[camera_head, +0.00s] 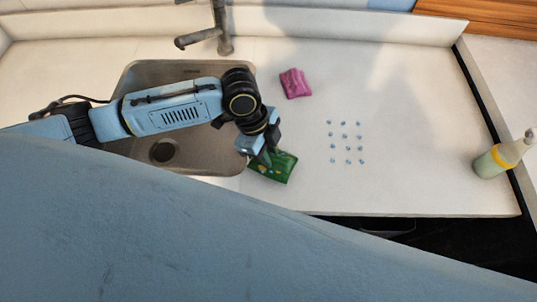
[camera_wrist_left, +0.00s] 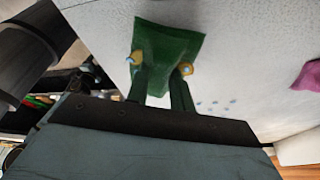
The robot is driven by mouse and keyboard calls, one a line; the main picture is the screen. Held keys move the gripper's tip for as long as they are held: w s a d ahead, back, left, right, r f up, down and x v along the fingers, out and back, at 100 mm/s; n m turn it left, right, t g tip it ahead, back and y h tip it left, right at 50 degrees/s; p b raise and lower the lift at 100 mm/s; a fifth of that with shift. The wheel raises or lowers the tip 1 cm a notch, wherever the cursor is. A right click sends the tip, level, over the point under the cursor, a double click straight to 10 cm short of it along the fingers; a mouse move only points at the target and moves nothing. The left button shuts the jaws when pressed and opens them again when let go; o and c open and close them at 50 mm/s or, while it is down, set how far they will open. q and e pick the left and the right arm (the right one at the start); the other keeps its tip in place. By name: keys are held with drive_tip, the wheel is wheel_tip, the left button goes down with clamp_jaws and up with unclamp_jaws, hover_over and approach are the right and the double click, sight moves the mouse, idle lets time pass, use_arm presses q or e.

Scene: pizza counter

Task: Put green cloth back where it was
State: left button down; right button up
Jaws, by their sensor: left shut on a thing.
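The green cloth (camera_head: 277,170) is on or just above the white counter beside the right edge of the sink, near the counter's front edge. My left gripper (camera_head: 262,158) reaches down over it and is shut on it. In the left wrist view the green cloth (camera_wrist_left: 168,50) spreads out beyond the fingers (camera_wrist_left: 162,85), with yellow spots near the fingertips. I cannot tell whether its underside touches the counter. My right gripper is not in view.
A metal sink (camera_head: 152,77) with a faucet (camera_head: 222,30) lies under my left arm. A pink cloth (camera_head: 295,83) lies behind. Several small blue dots (camera_head: 346,136) mark the counter to the right. A spray bottle (camera_head: 492,162) stands at the far right.

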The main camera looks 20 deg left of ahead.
use_arm(q)
drive_tip(key=shift+f, duration=1.15)
drive_tip(key=shift+f, duration=0.15)
drive_tip(key=c, duration=1.2)
unclamp_jaws()
drive_tip(key=v, duration=1.2)
drive_tip(key=shift+r+p, duration=0.2)
drive_tip(key=shift+p, duration=0.1)
